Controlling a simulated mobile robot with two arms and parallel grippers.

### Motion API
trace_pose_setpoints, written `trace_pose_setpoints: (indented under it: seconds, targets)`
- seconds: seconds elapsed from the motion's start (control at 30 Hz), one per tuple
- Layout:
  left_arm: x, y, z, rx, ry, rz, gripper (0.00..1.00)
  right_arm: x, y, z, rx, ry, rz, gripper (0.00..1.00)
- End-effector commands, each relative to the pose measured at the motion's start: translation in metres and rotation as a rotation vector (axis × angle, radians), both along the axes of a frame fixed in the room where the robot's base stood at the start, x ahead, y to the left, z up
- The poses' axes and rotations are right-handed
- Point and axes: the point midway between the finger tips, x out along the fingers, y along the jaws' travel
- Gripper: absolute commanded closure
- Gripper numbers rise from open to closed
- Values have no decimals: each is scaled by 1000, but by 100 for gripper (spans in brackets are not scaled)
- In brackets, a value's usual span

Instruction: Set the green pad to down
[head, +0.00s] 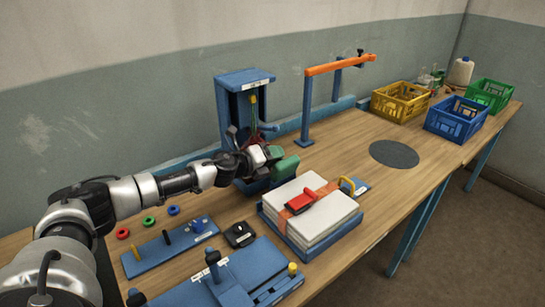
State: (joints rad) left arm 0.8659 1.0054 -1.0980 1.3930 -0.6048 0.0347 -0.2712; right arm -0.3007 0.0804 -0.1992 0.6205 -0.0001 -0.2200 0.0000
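The green pad (285,168) shows at the lower front of a blue upright stand (231,103) near the middle of the table. It looks tilted, but its exact setting is too small to tell. My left arm comes in from the left, and my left gripper (270,154) is at the green pad, close against its upper left side. The fingers are dark and partly hidden, so I cannot tell whether they touch or grip it. My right gripper is not in view.
An orange bar (335,66) rises behind. Yellow (400,104), blue (456,121) and green (489,95) crates stand far right. The table around the dark disc (394,154) is clear.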

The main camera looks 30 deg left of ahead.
Motion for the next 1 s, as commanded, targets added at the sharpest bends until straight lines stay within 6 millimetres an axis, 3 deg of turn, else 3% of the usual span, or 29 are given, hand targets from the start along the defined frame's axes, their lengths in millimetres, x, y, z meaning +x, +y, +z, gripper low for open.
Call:
trace_pose_setpoints:
  seconds: [0.03, 0.2, 0.27, 0.57, 1.0]
  targets:
    - [0, 0, 0, 0, 0, 0, 68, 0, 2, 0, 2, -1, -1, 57]
    - [0, 0, 0, 0, 0, 0, 94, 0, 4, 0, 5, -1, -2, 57]
    - [0, 0, 0, 0, 0, 0, 100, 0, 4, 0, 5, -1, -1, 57]
    - [-1, -2, 2, 25, -9, -1, 100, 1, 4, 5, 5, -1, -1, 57]
    - [-8, -17, 9, 276, -110, -3, 100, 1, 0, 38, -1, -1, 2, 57]
